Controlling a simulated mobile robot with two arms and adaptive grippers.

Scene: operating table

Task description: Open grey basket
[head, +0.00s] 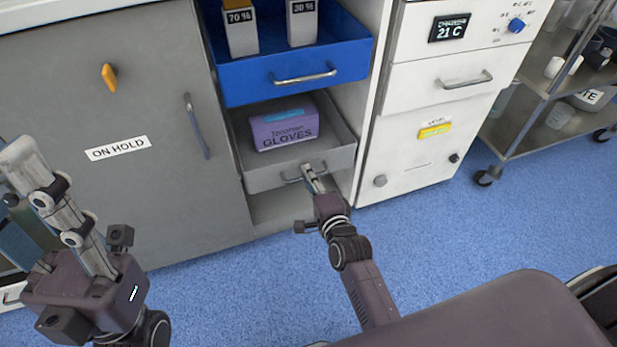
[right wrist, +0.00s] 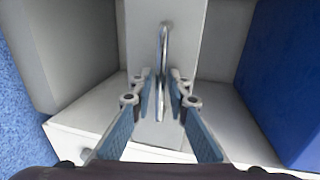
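The grey basket (head: 267,178) is a drawer-like tray low in the open cabinet bay, below a blue basket. A purple glove box (head: 284,130) sits inside it. Its metal handle (head: 305,174) is on the front face, partly hidden by my right gripper (head: 312,176). In the right wrist view the handle (right wrist: 163,50) runs between the parted fingers of my right gripper (right wrist: 161,74), with gaps beside it. My left gripper (head: 40,180) is at the far left, away from the basket; its finger opening is unclear.
The blue basket (head: 244,83) with two labelled bottles juts out above. A grey door marked ON HOLD (head: 118,148) is to the left, a white drawer unit (head: 415,150) to the right. A wheeled cart (head: 530,125) stands farther right. Blue floor (head: 240,290) in front is clear.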

